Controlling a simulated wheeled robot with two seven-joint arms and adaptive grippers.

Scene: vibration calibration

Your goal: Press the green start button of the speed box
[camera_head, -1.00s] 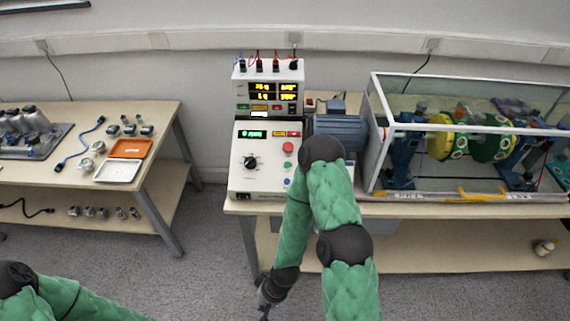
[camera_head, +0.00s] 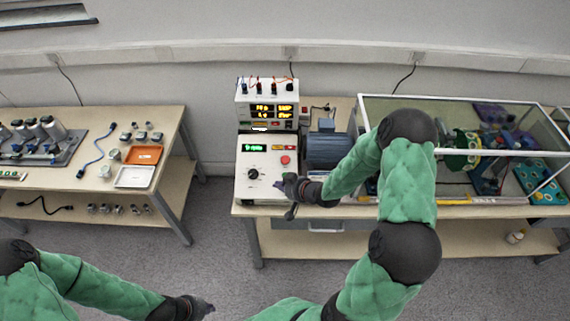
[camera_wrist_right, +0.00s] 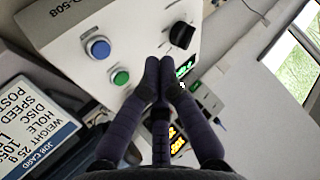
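The speed box (camera_head: 245,188) is a white sloped console with a black knob (camera_head: 253,174), a red button (camera_head: 286,160) and a lit green display. In the right wrist view, its green button (camera_wrist_right: 120,77) shows beside a blue button (camera_wrist_right: 98,47), left of the fingertips. My right gripper (camera_head: 280,186) is over the front right part of the box, and partly hides the panel. In the wrist view the right gripper's fingertips (camera_wrist_right: 161,64) meet closely, with nothing seen between them; contact with the panel cannot be told. My left gripper (camera_head: 204,308) is low at the bottom, away from the tables.
A meter unit (camera_head: 268,113) with cables stands behind the box. A blue motor (camera_head: 327,149) and a clear-walled rig (camera_head: 455,103) stand to the right. A job card (camera_wrist_right: 35,120) shows in the wrist view. The left table (camera_head: 85,178) holds trays and small parts.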

